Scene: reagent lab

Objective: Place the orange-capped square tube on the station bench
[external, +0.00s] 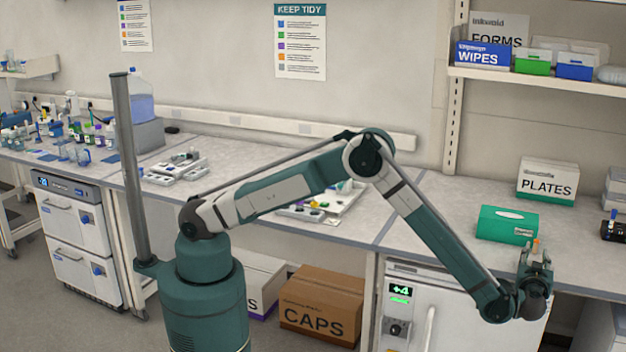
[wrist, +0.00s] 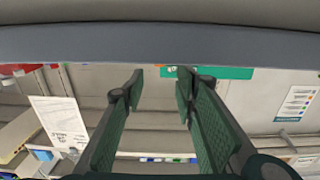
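My gripper (external: 536,256) is low at the right of the external view, by the front edge of the right-hand bench, fingers pointing up. In the wrist view its two fingers (wrist: 161,74) stand apart, and I see nothing held between them. A small orange spot, perhaps the orange cap (external: 536,243), shows at the fingertips in the external view. The rest of that thing is hidden, and I cannot tell whether it is between the fingers or behind them. I cannot tell which surface is the station bench.
A green box (external: 507,224) and a PLATES box (external: 547,182) stand on the right bench near my gripper. A dark rack (external: 613,230) is at the far right. A white appliance (external: 418,305) is under the bench. Trays (external: 322,207) lie behind my arm; bottles crowd the left bench.

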